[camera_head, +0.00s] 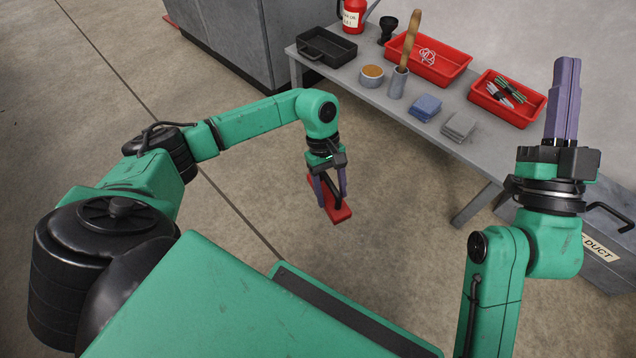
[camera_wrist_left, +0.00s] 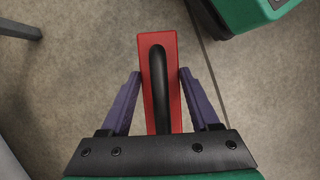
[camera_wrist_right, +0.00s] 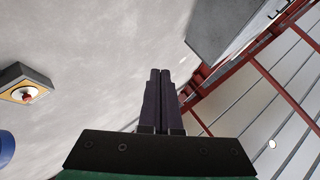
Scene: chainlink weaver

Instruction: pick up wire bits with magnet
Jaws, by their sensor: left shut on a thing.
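A red block with a black handle (camera_head: 341,214), which looks like the magnet, hangs above the concrete floor. My left gripper (camera_head: 330,185) points down and is shut on it. In the left wrist view the magnet (camera_wrist_left: 147,62) sits between the two purple fingers, its black bar handle along the middle. My right gripper (camera_head: 563,85) points up at the right, its fingers together and empty; they also show pressed together in the right wrist view (camera_wrist_right: 159,85). I cannot make out wire bits on the floor.
A grey bench (camera_head: 395,108) at the back holds a black tray (camera_head: 326,46), a red bin (camera_head: 437,68) with a white tangle, a smaller red bin (camera_head: 520,113) with tools, cups and folded cloths. A grey toolbox (camera_head: 606,262) stands at right. The floor below my left gripper is clear.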

